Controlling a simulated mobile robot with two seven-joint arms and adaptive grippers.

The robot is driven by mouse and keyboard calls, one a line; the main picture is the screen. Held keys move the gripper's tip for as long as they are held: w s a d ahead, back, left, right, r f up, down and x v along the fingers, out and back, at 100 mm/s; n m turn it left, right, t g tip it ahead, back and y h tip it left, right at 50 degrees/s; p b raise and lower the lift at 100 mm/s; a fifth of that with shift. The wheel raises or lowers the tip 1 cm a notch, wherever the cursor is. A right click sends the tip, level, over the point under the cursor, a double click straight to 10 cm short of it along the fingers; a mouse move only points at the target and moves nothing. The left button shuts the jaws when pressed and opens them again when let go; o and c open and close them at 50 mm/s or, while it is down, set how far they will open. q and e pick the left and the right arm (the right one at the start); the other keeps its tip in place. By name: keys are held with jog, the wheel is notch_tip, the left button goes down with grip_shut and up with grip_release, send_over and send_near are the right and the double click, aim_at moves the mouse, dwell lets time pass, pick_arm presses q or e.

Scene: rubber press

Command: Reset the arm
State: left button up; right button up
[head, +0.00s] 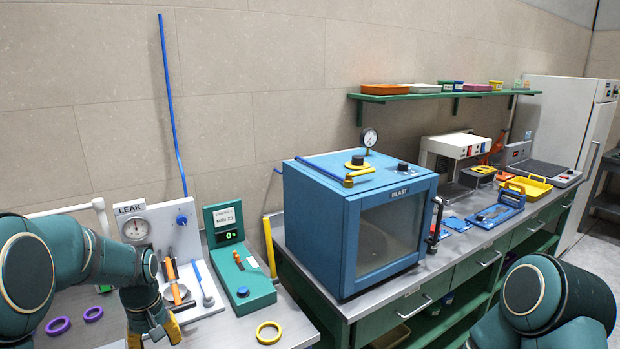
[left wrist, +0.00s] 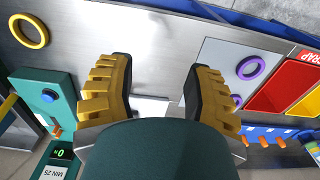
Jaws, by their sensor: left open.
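My left arm comes in from the left in the head view, bent downward. My left gripper (head: 155,336) hangs over the metal bench at the lower left, in front of the leak tester (head: 185,225). In the left wrist view its two yellow ridged fingers (left wrist: 160,70) are wide apart with nothing between them. Bare bench top and the edge of a pale plate show beyond the fingers. My right arm shows only as a green and dark joint at the lower right of the head view; its gripper is out of view.
A green meter box (head: 243,280) and a yellow ring (head: 268,333) are right of the left gripper. Purple rings (head: 58,326) lie to its left. A blue blast cabinet (head: 360,220) stands mid-bench. A red scrap bin (left wrist: 285,88) shows in the left wrist view.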

pick_arm(q)
jog(key=s+d+f+m+h+b, duration=0.1)
jog(key=s+d+f+b, duration=0.15)
jog(key=d+f, duration=0.45)
jog(key=s+d+f+m+b, duration=0.1)
jog(key=s+d+f+m, duration=0.15)
jog(key=f, duration=0.95)
jog(key=s+d+f+t+h+b, duration=0.2)
jog(key=s+d+f, duration=0.7)
jog(key=s+d, duration=0.3)
jog(key=shift+s+d+m+h, duration=0.2)
jog(key=shift+d+m+h, duration=0.05)
jog(key=shift+m+h, duration=0.2)
pick_arm(e)
notch_tip(320, 180, down, 6)
jog(key=s, duration=0.1)
jog(key=shift+s+a, duration=0.15)
jog(key=shift+s, duration=0.05)
jog(key=shift+f, duration=0.15)
